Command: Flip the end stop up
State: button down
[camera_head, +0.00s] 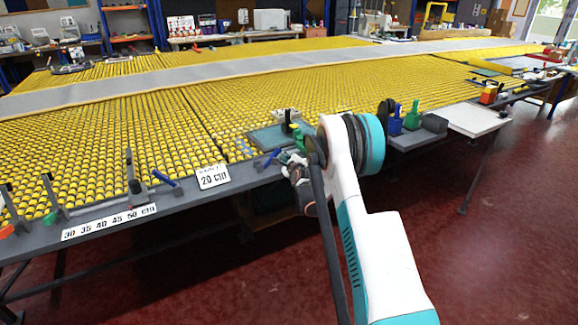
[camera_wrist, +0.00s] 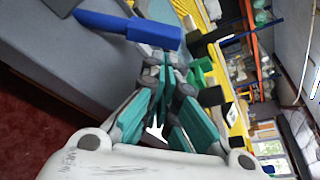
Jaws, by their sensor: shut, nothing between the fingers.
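Several end stops with coloured handles line the front edge of the roller table (camera_head: 238,184); I cannot tell which one the task means. A blue handle (camera_head: 272,157) lies low near the "20 cm" label, just left of my gripper (camera_head: 290,160). A blue bar, probably the same handle, also crosses the top left of the wrist view (camera_wrist: 127,28). My gripper's teal and grey fingers (camera_wrist: 166,62) are shut and empty there, with their tips close below the bar's right end. Whether they touch it is unclear. The arm partly hides this area in the head view.
Another blue handle (camera_head: 166,179) and a dark upright stop (camera_head: 132,178) stand left of the "20 cm" label (camera_head: 213,176). Blue (camera_head: 395,121) and green (camera_head: 412,116) parts stand to the right. The red floor (camera_head: 480,240) in front is clear.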

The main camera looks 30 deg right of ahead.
jog(key=shift+x, duration=1)
jog(key=shift+r, duration=0.15)
